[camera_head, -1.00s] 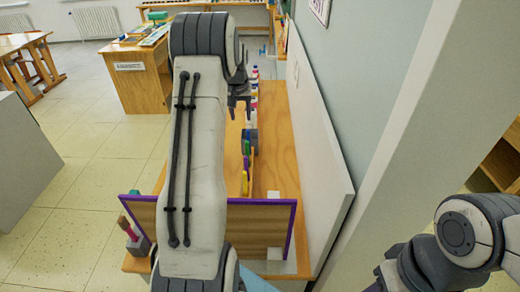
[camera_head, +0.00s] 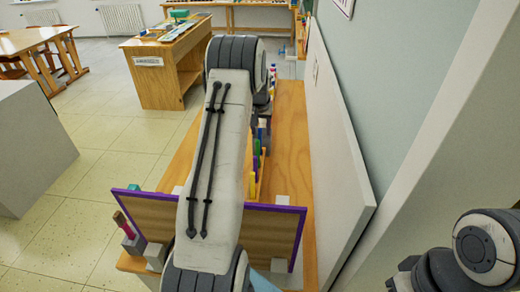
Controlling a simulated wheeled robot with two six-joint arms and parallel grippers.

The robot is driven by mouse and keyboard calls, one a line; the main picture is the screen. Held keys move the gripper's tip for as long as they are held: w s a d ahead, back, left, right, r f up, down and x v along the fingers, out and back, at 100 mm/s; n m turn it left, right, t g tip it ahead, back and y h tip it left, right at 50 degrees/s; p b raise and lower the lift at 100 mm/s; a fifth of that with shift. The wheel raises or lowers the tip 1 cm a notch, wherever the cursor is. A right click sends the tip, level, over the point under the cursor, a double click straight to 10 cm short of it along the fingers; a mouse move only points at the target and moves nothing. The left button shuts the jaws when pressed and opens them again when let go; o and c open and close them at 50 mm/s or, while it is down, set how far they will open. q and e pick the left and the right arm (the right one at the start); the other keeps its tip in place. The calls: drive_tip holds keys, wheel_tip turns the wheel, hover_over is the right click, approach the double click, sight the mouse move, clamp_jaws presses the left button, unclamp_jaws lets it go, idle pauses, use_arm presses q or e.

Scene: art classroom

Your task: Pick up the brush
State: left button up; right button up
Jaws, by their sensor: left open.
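A red-handled item that looks like a brush (camera_head: 122,222) stands in a grey block at the near left of the wooden table (camera_head: 291,160). I cannot tell for sure whether it is the task's brush. My left arm reaches across the middle of the view over the table. My left gripper (camera_head: 263,110) is mostly hidden behind its own arm, above the table's far part near the coloured items. It is open, and I see nothing held in it. My right arm shows at the lower right; its gripper jaws do not show.
A purple-framed board (camera_head: 270,228) stands across the near end of the table. Several coloured bottles or tools (camera_head: 257,160) stand mid-table. A white panel (camera_head: 335,150) leans along the right wall. Open floor lies left, with a wooden desk (camera_head: 158,75) beyond.

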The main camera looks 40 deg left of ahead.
sight(260, 138)
use_arm(q)
drive_tip(key=x, duration=0.1)
drive_tip(key=p+x, duration=0.1)
drive_tip(key=x, duration=0.1)
drive_tip(key=shift+s+f, duration=0.15)
drive_tip(key=shift+f, duration=0.3)
drive_tip(key=shift+a+f, duration=0.15)
drive_tip(key=shift+f, duration=0.4)
clamp_jaws()
drive_tip(key=shift+r, duration=0.1)
